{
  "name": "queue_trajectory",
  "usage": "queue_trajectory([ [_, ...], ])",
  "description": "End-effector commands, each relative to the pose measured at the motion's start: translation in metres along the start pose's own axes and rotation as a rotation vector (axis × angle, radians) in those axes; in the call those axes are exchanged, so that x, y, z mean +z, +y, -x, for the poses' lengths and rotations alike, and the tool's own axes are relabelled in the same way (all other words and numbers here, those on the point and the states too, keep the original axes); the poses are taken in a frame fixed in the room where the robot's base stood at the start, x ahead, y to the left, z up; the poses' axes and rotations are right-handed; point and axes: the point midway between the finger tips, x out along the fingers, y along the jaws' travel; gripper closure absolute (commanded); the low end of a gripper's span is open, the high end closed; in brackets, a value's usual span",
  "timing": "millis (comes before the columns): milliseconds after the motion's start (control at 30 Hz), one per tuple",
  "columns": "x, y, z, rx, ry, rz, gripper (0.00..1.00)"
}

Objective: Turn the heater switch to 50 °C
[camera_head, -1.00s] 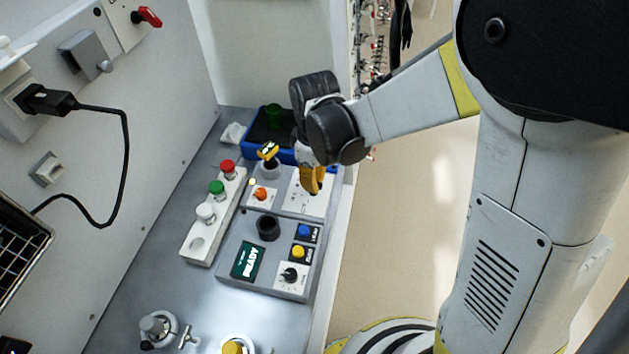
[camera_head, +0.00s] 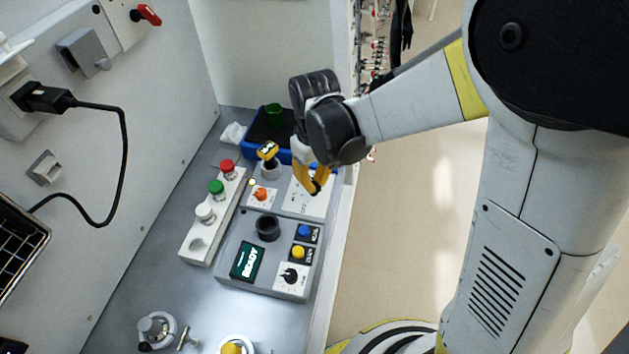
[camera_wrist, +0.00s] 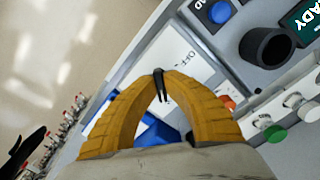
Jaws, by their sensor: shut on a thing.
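The heater switch is a small dark knob (camera_wrist: 162,88) on a white panel (camera_wrist: 170,62) with an "OFF" mark in the wrist view. The panel also shows in the head view (camera_head: 303,205), on the right of the grey console. My gripper (camera_head: 314,184) reaches down over this panel. Its two yellow fingers (camera_wrist: 160,78) arch together in the wrist view and are shut on the switch. The fingers cover most of the knob, so its pointer and the 50 °C mark cannot be read.
In front stands a device with a black well (camera_head: 268,228), a display (camera_head: 247,261) and buttons. A blue tray (camera_head: 255,150) lies behind, close to my gripper.

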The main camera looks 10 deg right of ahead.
Motion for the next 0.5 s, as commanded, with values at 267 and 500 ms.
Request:
queue_trajectory([
  [267,0.0003,-0.0001,-0.0002,0.000,-0.001,0.000,1.00],
  [500,0.0002,0.0000,-0.0001,0.000,0.000,0.001,0.68],
])
